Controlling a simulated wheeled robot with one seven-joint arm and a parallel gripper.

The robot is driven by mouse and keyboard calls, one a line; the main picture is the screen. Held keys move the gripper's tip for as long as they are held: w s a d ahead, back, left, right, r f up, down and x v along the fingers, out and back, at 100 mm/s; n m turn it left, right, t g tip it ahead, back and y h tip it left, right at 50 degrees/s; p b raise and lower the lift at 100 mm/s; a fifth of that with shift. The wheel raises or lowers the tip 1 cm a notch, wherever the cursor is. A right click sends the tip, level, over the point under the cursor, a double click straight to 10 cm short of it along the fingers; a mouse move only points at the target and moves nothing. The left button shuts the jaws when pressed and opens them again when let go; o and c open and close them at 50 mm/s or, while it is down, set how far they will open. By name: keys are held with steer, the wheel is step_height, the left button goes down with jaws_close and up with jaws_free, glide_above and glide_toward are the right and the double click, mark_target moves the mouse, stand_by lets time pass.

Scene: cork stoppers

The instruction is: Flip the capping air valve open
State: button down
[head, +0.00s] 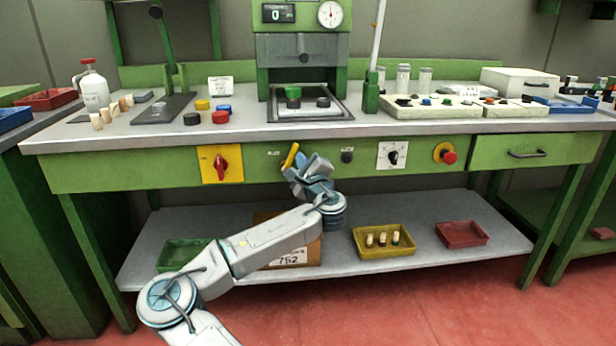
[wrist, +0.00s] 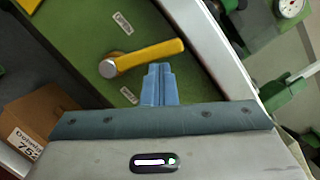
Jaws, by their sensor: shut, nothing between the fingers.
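The air valve has a yellow lever handle (head: 290,155) on the green front panel of the bench, left of centre. In the wrist view the yellow lever (wrist: 150,55) runs from a round silver pivot (wrist: 108,68) up to the right. Small white labels (wrist: 122,22) sit on the panel above and below the pivot; their text is not readable. My gripper (wrist: 158,72) is shut and empty, with its blue fingertips close below the lever. I cannot tell whether they touch it. In the head view my gripper (head: 290,172) is just below the lever.
A red rotary switch (head: 222,164) on a yellow plate is left of the valve. A black knob (head: 347,156), a selector (head: 393,155) and a red button (head: 447,154) are to the right. The bench top (head: 150,135) overhangs above; a cardboard box (head: 300,252) stands on the shelf below.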

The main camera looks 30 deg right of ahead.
steer(key=shift+w+a+r, duration=0.1)
steer(key=shift+a+r, duration=0.1)
steer(key=shift+r, duration=0.1)
steer(key=s+d+f+p, duration=0.1)
steer(key=s+d, duration=0.1)
steer(key=s, duration=0.9)
steer(key=shift+s+f+p, duration=0.15)
steer(key=shift+p, duration=0.15)
steer(key=shift+d, duration=0.1)
